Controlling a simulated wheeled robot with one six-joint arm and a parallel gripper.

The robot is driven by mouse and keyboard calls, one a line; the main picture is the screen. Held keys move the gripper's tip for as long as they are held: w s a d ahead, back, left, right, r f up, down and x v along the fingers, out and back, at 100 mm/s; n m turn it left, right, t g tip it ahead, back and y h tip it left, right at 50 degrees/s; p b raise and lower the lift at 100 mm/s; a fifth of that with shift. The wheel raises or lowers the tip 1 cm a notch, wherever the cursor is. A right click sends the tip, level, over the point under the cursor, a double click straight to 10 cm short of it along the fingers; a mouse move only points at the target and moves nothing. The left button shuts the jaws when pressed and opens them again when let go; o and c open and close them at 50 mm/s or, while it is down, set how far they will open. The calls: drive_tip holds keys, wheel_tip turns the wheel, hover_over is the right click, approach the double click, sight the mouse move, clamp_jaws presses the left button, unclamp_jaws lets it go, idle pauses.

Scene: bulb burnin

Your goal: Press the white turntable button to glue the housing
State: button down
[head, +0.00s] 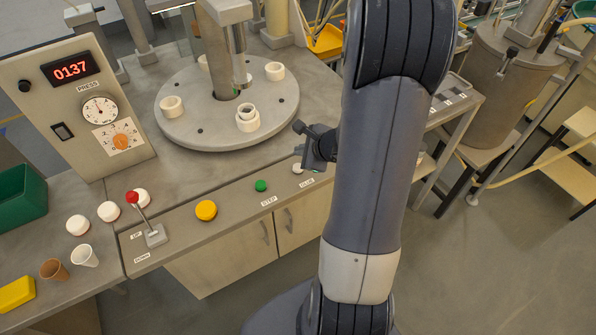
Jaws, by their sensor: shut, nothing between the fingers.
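The white button (297,168) sits on the sloped front panel of the turntable bench, above the GLUE label. My gripper (306,163) is shut and empty, close beside the white button at its upper right. I cannot tell whether it touches the button. My arm hides part of the gripper. The round grey turntable (200,135) carries several white ring-shaped housings around its edge. The front housing (247,123) has a smaller piece standing in it. A metal nozzle (238,60) hangs above the turntable behind that housing.
Left of the white button are a green STEP button (261,186), a yellow button (206,210) and a red-knobbed lever (144,215). A control box (75,120) reading 0137 stands at the left. Cups and a green bin (20,198) are further left.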

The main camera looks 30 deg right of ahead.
sight(295, 164)
drive_tip(key=shift+f+b, duration=1.5)
drive_tip(key=shift+f, duration=0.35)
idle(0.6)
drive_tip(key=shift+f+b, duration=0.45)
drive_tip(key=shift+b, duration=0.2)
drive_tip(key=shift+f+b, duration=0.45)
drive_tip(key=shift+b, duration=0.1)
idle(0.5)
drive_tip(key=shift+r, duration=0.1)
drive_tip(key=shift+r+p, duration=0.65)
drive_tip(key=shift+r, duration=0.2)
drive_tip(key=shift+r, duration=0.1)
wheel_tip(295, 164, up, 5)
drive_tip(key=p, duration=0.4)
